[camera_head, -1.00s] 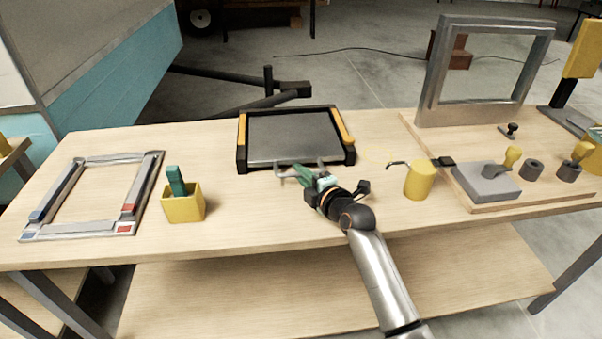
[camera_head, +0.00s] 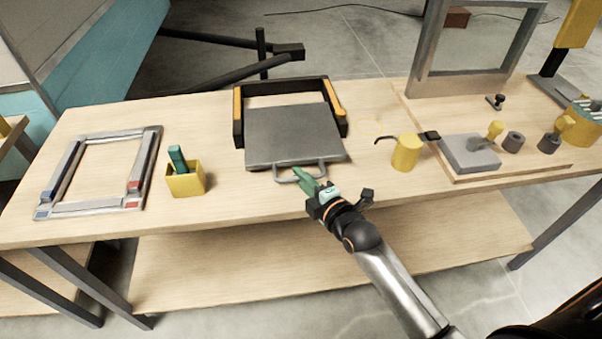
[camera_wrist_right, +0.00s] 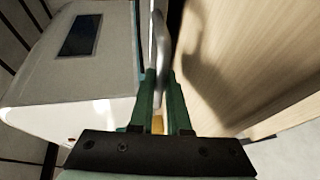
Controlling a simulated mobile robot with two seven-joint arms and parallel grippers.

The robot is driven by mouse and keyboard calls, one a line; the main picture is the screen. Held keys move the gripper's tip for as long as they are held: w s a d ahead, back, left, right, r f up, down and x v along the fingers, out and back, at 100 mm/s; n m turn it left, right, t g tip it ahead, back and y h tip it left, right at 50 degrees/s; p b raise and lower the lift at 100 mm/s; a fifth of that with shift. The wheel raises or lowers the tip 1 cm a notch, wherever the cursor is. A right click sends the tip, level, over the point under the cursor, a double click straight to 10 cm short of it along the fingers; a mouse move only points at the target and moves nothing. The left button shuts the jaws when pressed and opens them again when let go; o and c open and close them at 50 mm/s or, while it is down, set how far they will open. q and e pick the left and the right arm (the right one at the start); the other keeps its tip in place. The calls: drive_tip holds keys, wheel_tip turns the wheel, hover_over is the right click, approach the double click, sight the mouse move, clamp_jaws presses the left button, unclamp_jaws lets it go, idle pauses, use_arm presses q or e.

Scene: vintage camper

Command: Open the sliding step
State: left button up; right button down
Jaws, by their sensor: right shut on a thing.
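The sliding step is a dark grey plate (camera_head: 290,136) in a black frame with yellow side rails (camera_head: 238,104) on the workbench. The plate sticks out of the frame toward the bench's front edge. A grey bar handle (camera_head: 284,178) is on its front edge. My right gripper (camera_head: 304,178) is at the handle, and its green fingers are shut on it. In the right wrist view the handle (camera_wrist_right: 161,40) runs up from between the fingers (camera_wrist_right: 160,95). My left gripper is not in view.
A yellow box (camera_head: 186,184) with a green item and a grey frame (camera_head: 84,205) lie to the left. A yellow mug-like cylinder (camera_head: 405,153) stands right of my gripper, near a wooden board (camera_head: 500,166) with several parts. The bench front (camera_head: 240,215) is clear.

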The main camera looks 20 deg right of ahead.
drive_tip(key=c, duration=1.2)
unclamp_jaws()
drive_tip(key=shift+o, duration=0.2)
drive_tip(key=v, duration=1.2)
drive_tip(key=shift+s, duration=0.25)
drive_tip(key=shift+d, duration=0.1)
drive_tip(key=s+a+f+m+g+p, duration=0.1)
drive_tip(key=s+a+f+m+g, duration=0.1)
drive_tip(key=s+f+m, duration=0.4)
drive_tip(key=s+a+f+m+g+p, duration=0.1)
drive_tip(key=s+f+m+g, duration=0.3)
drive_tip(key=f+m, duration=0.7)
drive_tip(key=shift+s+a+g+h, duration=0.35)
drive_tip(key=shift+s+a, duration=0.25)
drive_tip(key=shift+s, duration=0.45)
